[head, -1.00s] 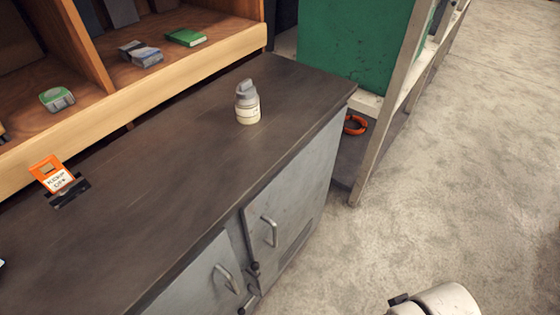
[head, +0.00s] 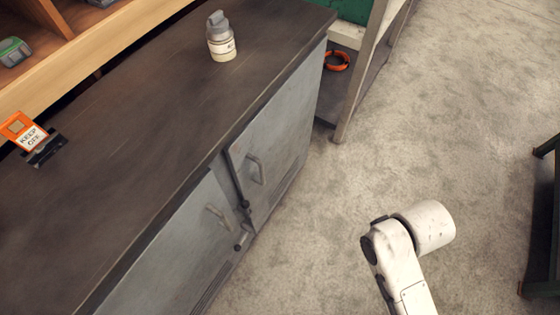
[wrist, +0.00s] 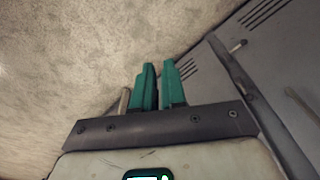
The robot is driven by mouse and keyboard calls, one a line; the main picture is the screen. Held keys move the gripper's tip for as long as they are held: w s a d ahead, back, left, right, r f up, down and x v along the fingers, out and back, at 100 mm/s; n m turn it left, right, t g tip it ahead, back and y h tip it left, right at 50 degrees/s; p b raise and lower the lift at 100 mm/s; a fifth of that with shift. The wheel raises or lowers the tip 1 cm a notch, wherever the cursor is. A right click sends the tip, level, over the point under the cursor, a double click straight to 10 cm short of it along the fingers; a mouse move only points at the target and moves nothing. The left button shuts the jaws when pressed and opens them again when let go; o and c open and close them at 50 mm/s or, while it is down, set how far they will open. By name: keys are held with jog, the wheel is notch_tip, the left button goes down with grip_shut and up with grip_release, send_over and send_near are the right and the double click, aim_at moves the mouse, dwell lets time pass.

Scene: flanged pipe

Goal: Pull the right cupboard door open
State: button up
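The grey metal cupboard has two doors side by side under a dark worktop. The right cupboard door (head: 285,125) looks shut, with a bar handle (head: 257,170) near its left edge. The left door (head: 165,260) has a similar handle (head: 217,216). Dark knobs sit by the seam between the doors. My gripper (wrist: 160,64) shows in the wrist view with two teal fingers, a narrow gap between them and nothing held. Grey vented cupboard panels (wrist: 225,60) lie right of the fingers, apart from them. My gripper is out of sight in the head view.
A shelf rack (head: 362,85) with an orange ring (head: 337,61) is beyond the cupboard. A dark frame (head: 545,220) stands at far right. The floor (head: 460,120) between is clear.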

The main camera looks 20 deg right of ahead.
jog(key=o, duration=0.4)
jog(key=w+a+f+n+y, duration=0.4)
jog(key=f, duration=0.1)
jog(key=shift+w+a+f+t, duration=0.2)
jog(key=shift+w+t, duration=0.1)
jog(key=shift+o, duration=0.2)
jog(key=n+t+y+p, duration=0.1)
jog(key=n+t+y, duration=0.4)
jog(key=t+y, duration=0.5)
send_near(262, 170)
jog(key=shift+n+h, duration=0.3)
jog(key=x, duration=0.3)
jog(key=p+x, duration=0.1)
jog(key=x, duration=0.6)
jog(key=shift+w+f+p, duration=0.25)
jog(key=shift+f+p, duration=0.05)
jog(key=shift+p, duration=0.05)
grip_shut()
